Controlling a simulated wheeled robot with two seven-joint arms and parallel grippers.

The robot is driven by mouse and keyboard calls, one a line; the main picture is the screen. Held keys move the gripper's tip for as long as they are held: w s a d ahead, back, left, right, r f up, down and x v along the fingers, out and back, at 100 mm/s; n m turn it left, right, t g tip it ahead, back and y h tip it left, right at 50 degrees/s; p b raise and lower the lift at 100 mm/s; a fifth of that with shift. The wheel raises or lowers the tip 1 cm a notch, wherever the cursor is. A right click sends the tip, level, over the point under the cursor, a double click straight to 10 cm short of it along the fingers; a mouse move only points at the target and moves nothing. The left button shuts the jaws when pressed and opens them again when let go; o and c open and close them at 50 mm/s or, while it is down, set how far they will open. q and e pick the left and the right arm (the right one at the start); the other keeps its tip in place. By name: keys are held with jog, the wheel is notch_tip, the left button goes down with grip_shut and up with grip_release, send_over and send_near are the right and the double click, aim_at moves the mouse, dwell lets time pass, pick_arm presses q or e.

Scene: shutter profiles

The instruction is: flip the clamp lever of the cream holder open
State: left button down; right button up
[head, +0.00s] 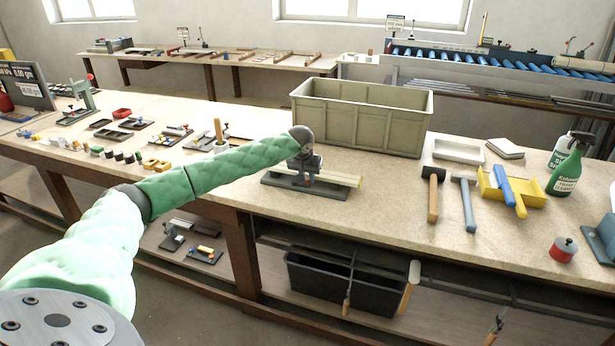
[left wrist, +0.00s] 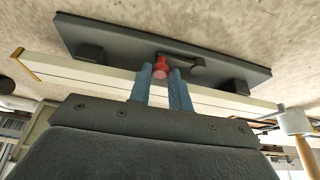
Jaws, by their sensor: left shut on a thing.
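The holder is a dark grey base plate (head: 330,190) with a long cream profile (head: 342,180) lying along it on the bench. In the left wrist view the base (left wrist: 110,38) fills the top and the cream profile (left wrist: 75,72) crosses below it. The clamp lever (left wrist: 178,62) is a short dark arm running from a round pivot to a red knob (left wrist: 161,70). My left gripper (left wrist: 160,74) is shut on the red knob, one blue-grey finger each side. In the head view my left gripper (head: 306,176) hides the clamp. My right gripper is not in view.
A large grey-green crate (head: 360,120) stands just behind the holder. Small parts and fixtures cover the left bench. Bare bench lies in front of the holder.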

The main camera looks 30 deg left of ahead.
pick_arm(q)
jog(key=shift+s+r+m+h+p, duration=0.1)
jog(key=shift+s+m+h+p, duration=0.25)
jog(key=shift+m+p, duration=0.35)
jog(key=m+p, duration=0.1)
jog(key=s+m+h+p, duration=0.1)
jog(key=m, duration=0.1)
jog(key=s+m+h+p, duration=0.1)
jog(key=m, duration=0.1)
jog(key=shift+s+a, duration=0.2)
jog(key=shift+a, duration=0.2)
jog(key=shift+s+a+m+h, duration=0.2)
jog(key=shift+s+m+h, duration=0.1)
jog(key=shift+m, duration=0.6)
jog(key=shift+s+a+m+g+h, duration=0.25)
jog(key=shift+s+a+m+g, duration=0.05)
jog(key=shift+m, duration=0.6)
jog(key=shift+s+a+m+h, duration=0.3)
jog(key=shift+a+m+h, duration=0.1)
jog(key=shift+m, duration=0.7)
jog(key=shift+s+a+m+g, duration=0.2)
jog(key=shift+a+m+g, duration=0.15)
jog(key=shift+m, duration=0.35)
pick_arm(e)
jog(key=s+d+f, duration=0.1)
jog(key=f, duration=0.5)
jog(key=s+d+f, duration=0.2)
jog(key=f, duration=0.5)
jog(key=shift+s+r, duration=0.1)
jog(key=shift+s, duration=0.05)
